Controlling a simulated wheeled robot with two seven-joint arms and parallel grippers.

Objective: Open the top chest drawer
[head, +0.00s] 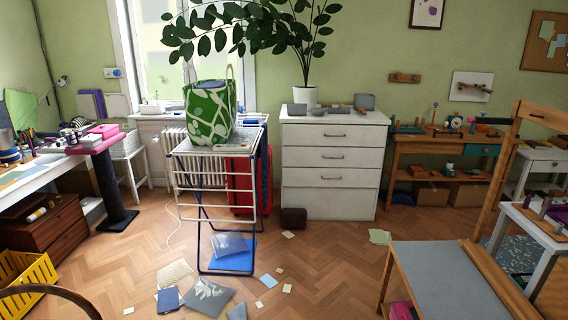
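A white chest of drawers (375,170) stands against the green wall, a little right of the middle in the head view. Its top drawer (300,134) looks shut, with its front flush with the drawers below. A thin dark handle (334,135) sits at the middle of that drawer front. More drawers with similar handles lie under it. Neither of my grippers shows in the head view.
A drying rack (215,185) bearing a green and white bag (209,112) stands left of the chest. A dark box (293,218) lies before the chest. Papers and pouches (208,296) litter the floor. A grey-topped bench (445,280) stands front right; floor between is mostly clear.

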